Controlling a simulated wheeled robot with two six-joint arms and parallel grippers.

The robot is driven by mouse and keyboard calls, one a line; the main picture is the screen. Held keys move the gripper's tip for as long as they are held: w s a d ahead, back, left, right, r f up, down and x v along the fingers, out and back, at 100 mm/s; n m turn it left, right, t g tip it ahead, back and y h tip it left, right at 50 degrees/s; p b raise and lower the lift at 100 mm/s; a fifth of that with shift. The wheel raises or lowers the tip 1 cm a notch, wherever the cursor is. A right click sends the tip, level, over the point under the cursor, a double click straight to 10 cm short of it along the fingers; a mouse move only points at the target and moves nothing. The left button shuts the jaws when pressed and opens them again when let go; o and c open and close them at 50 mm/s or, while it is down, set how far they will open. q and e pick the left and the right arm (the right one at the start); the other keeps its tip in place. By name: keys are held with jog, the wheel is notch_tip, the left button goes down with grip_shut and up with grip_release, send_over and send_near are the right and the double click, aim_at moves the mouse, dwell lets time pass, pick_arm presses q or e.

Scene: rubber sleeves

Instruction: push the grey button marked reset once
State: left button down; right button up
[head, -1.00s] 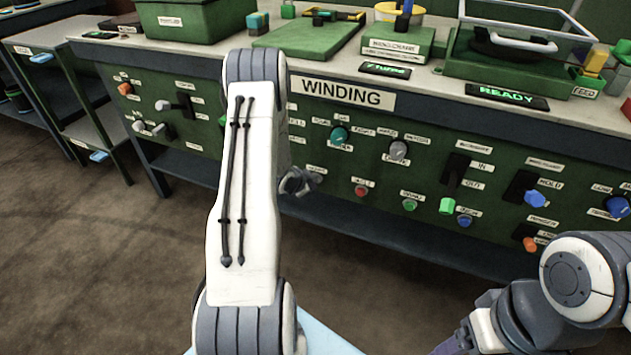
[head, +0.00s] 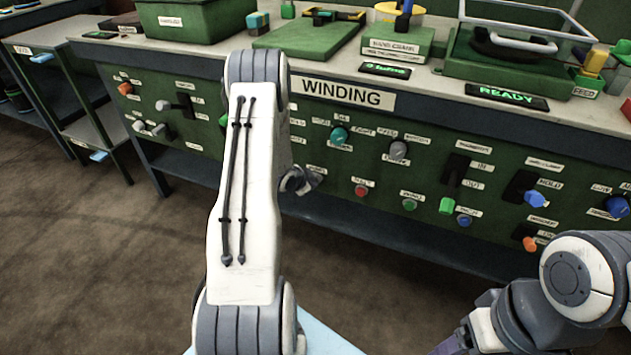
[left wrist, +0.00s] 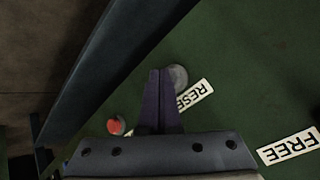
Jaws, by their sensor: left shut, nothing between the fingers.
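The grey button (left wrist: 179,76) shows in the left wrist view on the green panel, beside a white label (left wrist: 194,97) reading RESET. My left gripper (left wrist: 160,74) is shut and empty, its dark fingertips just left of the button and overlapping its edge in this view. I cannot tell whether they touch it. In the head view my left gripper (head: 308,180) is at the panel's front, and the button itself is hidden there. A small turns display (head: 385,69) reads 0. My right gripper (head: 447,345) shows only in part at the bottom.
A red button (left wrist: 116,125) lies near my left fingers. The panel (head: 340,112) marked WINDING carries several knobs, buttons and levers, including a teal knob (head: 339,135) and a grey knob (head: 398,150). A green-lit READY display (head: 507,97) is on the bench top.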

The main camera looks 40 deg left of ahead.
pick_arm(q)
jog(key=shift+s+d, duration=0.15)
jog(key=shift+s, duration=0.55)
jog(key=shift+s, duration=0.1)
jog(key=s, duration=0.2)
jog(key=s+d, duration=0.1)
jog(key=s, duration=0.1)
jog(key=shift+s+d, duration=0.1)
jog(key=shift+s, duration=0.25)
dwell(0.5)
